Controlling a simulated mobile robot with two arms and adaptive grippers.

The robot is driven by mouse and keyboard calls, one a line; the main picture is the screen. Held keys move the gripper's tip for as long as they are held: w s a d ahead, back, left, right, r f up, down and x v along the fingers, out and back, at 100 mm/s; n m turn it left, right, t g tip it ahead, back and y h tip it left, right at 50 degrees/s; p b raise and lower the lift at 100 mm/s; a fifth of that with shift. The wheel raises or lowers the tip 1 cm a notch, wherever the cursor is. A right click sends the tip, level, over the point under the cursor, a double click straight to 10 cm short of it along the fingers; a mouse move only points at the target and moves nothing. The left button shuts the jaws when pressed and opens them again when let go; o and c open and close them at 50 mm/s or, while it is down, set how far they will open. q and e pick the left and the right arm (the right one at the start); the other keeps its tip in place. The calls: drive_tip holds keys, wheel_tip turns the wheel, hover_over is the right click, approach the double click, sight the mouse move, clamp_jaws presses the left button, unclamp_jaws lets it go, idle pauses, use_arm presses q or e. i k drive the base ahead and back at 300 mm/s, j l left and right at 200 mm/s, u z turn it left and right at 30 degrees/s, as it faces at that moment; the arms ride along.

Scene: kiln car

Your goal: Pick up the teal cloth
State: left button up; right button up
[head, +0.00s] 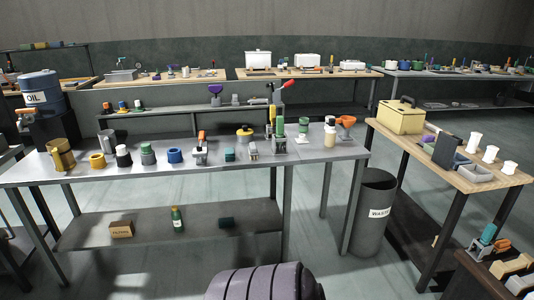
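A small teal item (230,154) lies on the near metal bench, between an orange-handled tool and a small pale item. A darker teal bundle (226,222) lies on the bench's lower shelf, right of a green bottle. Another teal item (488,234) stands among things at the lower right. All are too small to tell which is the cloth. Neither of my grippers is in view.
The metal bench (200,171) holds several cups, tape rolls and tools. A waste bin (376,222) stands at its right end, beside a wooden-topped table (462,178). A box (122,230) and a green bottle (177,219) sit on the lower shelf.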

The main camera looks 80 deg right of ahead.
sight(229, 152)
drive_tip(key=z, duration=2.5)
drive_tip(key=u, duration=4.35)
drive_tip(key=z, duration=4.35)
drive_tip(key=i, duration=0.05)
